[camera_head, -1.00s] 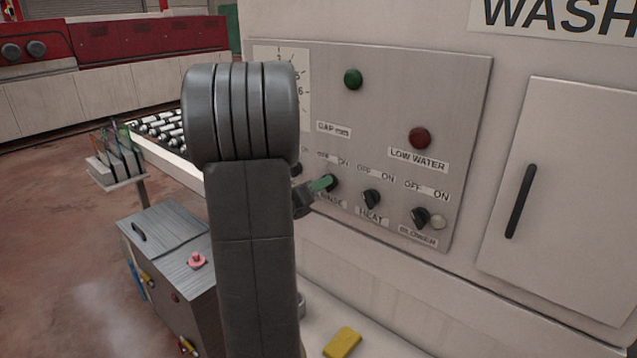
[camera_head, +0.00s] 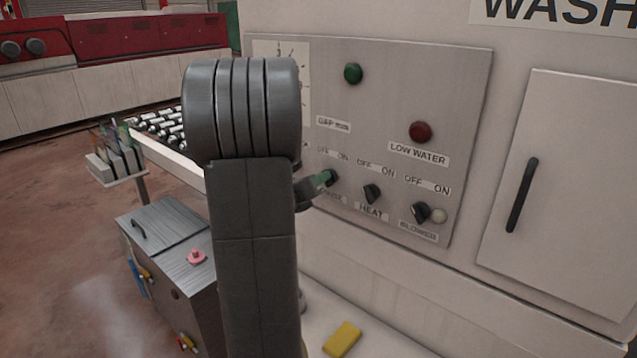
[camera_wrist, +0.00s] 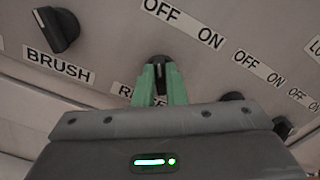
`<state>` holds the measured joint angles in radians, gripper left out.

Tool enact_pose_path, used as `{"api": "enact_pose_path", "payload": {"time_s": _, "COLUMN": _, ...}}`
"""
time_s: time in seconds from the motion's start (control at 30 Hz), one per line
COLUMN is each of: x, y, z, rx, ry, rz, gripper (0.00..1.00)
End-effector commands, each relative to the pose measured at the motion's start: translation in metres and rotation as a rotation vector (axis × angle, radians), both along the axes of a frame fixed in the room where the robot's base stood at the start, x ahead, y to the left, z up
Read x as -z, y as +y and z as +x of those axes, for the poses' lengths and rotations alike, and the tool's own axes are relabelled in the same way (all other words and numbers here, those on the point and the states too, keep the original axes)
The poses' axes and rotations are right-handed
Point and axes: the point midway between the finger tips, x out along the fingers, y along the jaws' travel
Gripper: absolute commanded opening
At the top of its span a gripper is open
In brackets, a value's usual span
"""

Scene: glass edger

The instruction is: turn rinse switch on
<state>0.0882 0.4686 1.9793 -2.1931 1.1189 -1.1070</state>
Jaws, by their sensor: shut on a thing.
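The rinse switch is a black rotary knob (camera_head: 334,177) on the grey control panel (camera_head: 440,90), under an OFF/ON label and above a partly hidden label. In the wrist view the knob (camera_wrist: 159,62) sits between the two green fingers of my gripper (camera_wrist: 160,78); its pointer stands roughly upright in that picture. My gripper (camera_head: 324,179) is shut on the knob, its fingertips at the panel face. The fingers and my arm hide part of the knob and its label, which reads only "R" in the wrist view.
The heat knob (camera_head: 372,193) and blower knob (camera_head: 420,212) are close on the right. The brush knob (camera_wrist: 57,30) is on the left in the wrist view. A yellow block (camera_head: 342,339) lies on the ledge below. A cabinet door handle (camera_head: 522,195) is farther right.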

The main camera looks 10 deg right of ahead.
Motion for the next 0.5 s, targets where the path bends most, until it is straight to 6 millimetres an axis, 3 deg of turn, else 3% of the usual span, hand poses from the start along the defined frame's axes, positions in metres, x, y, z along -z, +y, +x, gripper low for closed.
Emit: {"api": "enact_pose_path", "payload": {"time_s": 0.5, "x": 0.0076, "y": -0.0017, "z": -0.0032, "rx": 0.0, "ry": -0.328, "rz": 0.252, "gripper": 0.0}}
